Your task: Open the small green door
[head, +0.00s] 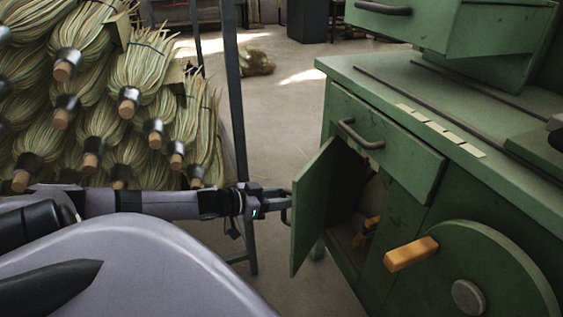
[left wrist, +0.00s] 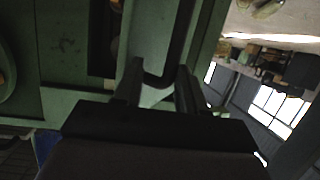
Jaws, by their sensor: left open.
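The small green door (head: 312,209) stands well open on the front of the green cabinet (head: 345,100), swung out to the left. The dark interior (head: 352,190) shows behind it. My left gripper (head: 286,197) is at the outer face of the door, by its dark handle (head: 286,216). In the left wrist view the two open fingers (left wrist: 158,85) stand on either side of the curved handle (left wrist: 160,80). I cannot tell whether they touch it. My right gripper is not in view.
A drawer with a handle (head: 360,133) sits above the opening. A wheel (head: 480,275) with a wooden grip (head: 411,253) is at the right. Stacked brooms (head: 130,95) and a metal rack post (head: 236,90) stand at the left.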

